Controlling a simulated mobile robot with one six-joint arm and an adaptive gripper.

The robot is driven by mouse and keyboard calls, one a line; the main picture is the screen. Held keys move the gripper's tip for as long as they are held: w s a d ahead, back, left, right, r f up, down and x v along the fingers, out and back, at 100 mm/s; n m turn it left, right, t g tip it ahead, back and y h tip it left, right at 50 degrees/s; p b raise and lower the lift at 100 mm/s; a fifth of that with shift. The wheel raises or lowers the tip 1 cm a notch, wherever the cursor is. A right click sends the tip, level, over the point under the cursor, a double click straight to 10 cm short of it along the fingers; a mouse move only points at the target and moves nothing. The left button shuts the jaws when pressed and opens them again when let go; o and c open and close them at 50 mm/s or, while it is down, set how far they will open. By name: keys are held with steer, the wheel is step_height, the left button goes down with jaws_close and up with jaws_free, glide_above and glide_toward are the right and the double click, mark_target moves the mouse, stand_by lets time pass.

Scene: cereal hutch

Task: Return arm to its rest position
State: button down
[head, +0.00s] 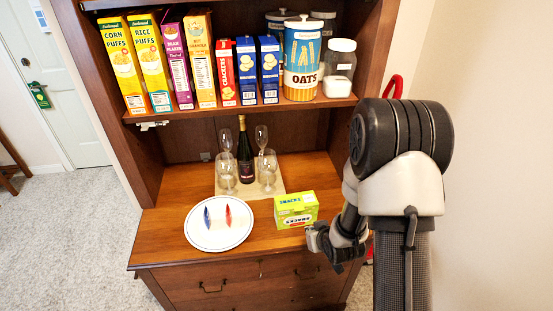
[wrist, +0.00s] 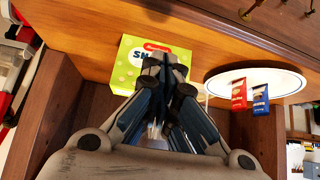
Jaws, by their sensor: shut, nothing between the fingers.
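My arm extends on the right side of the head view, in front of the hutch. My gripper (head: 318,238) is low at the front right of the hutch's counter, close to a green snacks box (head: 296,210). In the wrist view my gripper (wrist: 165,66) has its fingers together with nothing between them. The snacks box (wrist: 126,62) shows beyond the fingers, partly hidden by them. I cannot tell whether gripper and box touch.
A white plate (head: 208,241) with a blue and a red packet lies on the wooden counter (head: 165,225). A bottle (head: 245,152) and several glasses stand on a mat behind. The shelf above holds cereal boxes (head: 147,62) and an oats canister (head: 302,62). A wall (head: 500,150) is right.

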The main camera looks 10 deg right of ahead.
steer(key=s+r+g+h, duration=0.1)
steer(key=s+r, duration=0.3)
steer(key=r, duration=0.6)
steer(key=s+r+g+h, duration=0.1)
steer(key=s+r, duration=0.2)
steer(key=r, duration=0.7)
steer(key=s+a+r, duration=0.2)
steer(key=s+r, duration=0.2)
steer(key=s, duration=0.6)
steer(key=s+a+r+g+y, duration=0.1)
steer(key=s+a+r, duration=0.2)
steer(key=s, duration=0.7)
step_height(320, 180, up, 2)
steer(key=shift+s+r+m, duration=0.2)
steer(key=shift+s+m, duration=0.1)
steer(key=shift+m, duration=0.1)
